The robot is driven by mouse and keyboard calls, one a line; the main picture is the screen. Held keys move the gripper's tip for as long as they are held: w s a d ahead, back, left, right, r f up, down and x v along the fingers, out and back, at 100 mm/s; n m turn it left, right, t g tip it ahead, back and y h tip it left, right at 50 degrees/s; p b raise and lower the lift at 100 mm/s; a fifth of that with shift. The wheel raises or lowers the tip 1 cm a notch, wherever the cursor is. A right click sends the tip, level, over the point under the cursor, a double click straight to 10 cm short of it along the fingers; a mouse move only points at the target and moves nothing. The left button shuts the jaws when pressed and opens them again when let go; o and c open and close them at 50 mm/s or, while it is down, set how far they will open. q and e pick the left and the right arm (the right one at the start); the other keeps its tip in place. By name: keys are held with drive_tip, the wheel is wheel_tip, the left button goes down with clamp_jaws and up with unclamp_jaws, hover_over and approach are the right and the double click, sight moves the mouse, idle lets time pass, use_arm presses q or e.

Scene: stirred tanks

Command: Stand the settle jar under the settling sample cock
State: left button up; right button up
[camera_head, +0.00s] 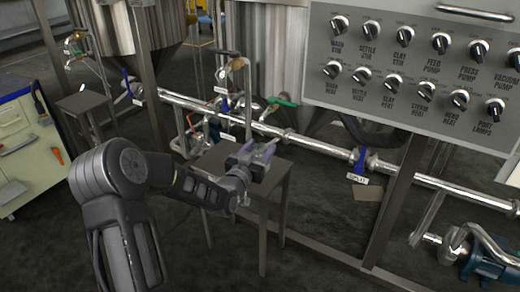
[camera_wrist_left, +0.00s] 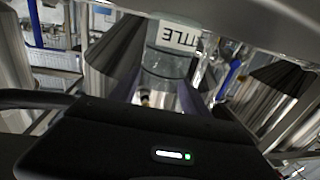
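The settle jar (camera_wrist_left: 165,62) is clear glass with a white label, partly reading "TTLE", in the left wrist view. It sits between the purple fingers of my left gripper (camera_wrist_left: 160,98), which press close on both sides. In the head view my left gripper (camera_head: 262,152) is at the small grey stand (camera_head: 280,178), low over its top; the jar is hard to make out there. Whether the jar touches the stand is hidden. A sample cock (camera_head: 238,66) is above and behind the gripper, against the steel tank (camera_head: 265,50). My right gripper is out of view.
A control panel (camera_head: 410,60) with several knobs is at upper right. A second small stand (camera_head: 85,103) is at left, beside a cabinet (camera_head: 25,150). A pump (camera_head: 485,258) is at lower right.

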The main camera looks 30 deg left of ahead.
use_arm(q)
drive_tip(key=shift+o, duration=0.2)
drive_tip(key=shift+r, duration=0.2)
drive_tip(key=s+d+p, duration=0.1)
drive_tip(key=s+p, duration=0.2)
drive_tip(key=s, duration=0.9)
drive_tip(key=shift+d, duration=0.4)
